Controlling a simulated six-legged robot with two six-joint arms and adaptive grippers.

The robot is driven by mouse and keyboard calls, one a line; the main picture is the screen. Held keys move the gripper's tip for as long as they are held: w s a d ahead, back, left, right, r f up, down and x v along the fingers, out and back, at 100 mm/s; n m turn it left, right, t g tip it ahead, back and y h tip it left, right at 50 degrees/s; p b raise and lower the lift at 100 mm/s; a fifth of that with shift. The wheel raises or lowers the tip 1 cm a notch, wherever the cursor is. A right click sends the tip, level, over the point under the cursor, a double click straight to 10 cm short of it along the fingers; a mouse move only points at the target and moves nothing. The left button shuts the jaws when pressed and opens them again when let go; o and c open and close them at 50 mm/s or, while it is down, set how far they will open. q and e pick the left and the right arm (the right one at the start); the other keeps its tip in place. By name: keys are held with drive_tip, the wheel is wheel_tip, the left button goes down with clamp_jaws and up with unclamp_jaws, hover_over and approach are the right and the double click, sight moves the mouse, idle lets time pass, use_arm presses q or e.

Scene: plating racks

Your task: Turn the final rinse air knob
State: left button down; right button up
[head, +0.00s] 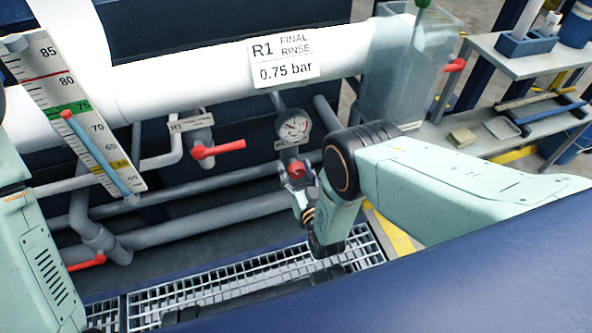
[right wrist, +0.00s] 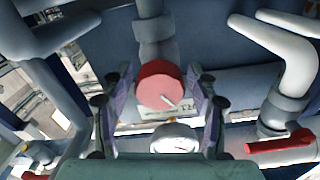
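The round red air knob (right wrist: 160,84) with a pale pointer line sits between the two fingers of my right gripper (right wrist: 165,92) in the right wrist view. The fingers stand on either side of it, with a narrow gap showing, so the gripper looks open around it. In the head view the knob (head: 296,169) shows small below the round pressure gauge (head: 293,127), and my right gripper (head: 302,196) is partly hidden by its wrist. The gauge also shows in the right wrist view (right wrist: 174,139), below the knob. My left arm enters at the left; its gripper is out of view.
A white pipe bears the sign "R1 FINAL RINSE 0.75 bar" (head: 284,60). A red-handled valve (head: 218,149) is left of the gauge; its red lever shows at right in the wrist view (right wrist: 280,143). A scale board (head: 75,110) stands left. Metal grating (head: 250,282) lies below.

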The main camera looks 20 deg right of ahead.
drive_tip(key=c, duration=0.9)
drive_tip(key=shift+m, duration=1.4)
drive_tip(key=o, duration=1.2)
drive_tip(key=shift+c, duration=0.2)
drive_tip(key=s, duration=1.2)
drive_tip(key=shift+d, duration=0.2)
